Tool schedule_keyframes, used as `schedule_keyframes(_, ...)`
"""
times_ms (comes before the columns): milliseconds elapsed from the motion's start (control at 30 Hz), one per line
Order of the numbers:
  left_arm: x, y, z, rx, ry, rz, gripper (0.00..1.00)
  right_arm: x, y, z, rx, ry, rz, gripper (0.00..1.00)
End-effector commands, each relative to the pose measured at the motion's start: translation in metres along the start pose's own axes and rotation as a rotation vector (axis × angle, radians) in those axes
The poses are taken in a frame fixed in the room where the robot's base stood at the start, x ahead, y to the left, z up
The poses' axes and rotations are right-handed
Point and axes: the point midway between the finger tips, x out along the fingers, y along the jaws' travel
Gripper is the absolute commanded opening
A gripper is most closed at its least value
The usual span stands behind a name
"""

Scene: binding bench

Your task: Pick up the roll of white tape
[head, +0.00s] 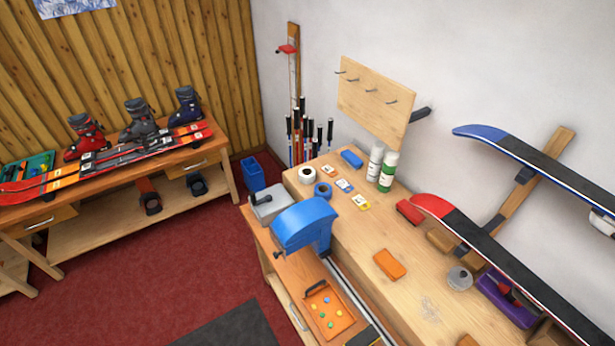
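The roll of white tape (306,175) lies flat near the far left corner of the wooden workbench (400,228), its dark centre hole facing up. A blue roll (323,191) lies close beside it, to the right and nearer. Neither of my grippers is in view, and nothing holds the white roll.
A blue machine (303,224) and a grey box (267,205) stand in front of the white roll. Small cards (344,185) lie to its right, with white-and-green bottles (388,171) beyond. An orange block (389,264) and a grey roll (459,278) lie nearer. Skis (500,262) overhang the right side.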

Motion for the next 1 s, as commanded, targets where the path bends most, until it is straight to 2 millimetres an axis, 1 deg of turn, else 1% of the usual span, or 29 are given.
schedule_keyframes(167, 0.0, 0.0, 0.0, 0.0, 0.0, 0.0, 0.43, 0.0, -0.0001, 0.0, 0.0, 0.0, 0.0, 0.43)
schedule_keyframes(767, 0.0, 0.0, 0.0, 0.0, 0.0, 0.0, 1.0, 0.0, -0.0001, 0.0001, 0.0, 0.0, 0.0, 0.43)
schedule_keyframes(1000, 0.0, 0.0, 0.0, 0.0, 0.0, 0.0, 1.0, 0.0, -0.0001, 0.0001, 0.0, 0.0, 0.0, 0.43)
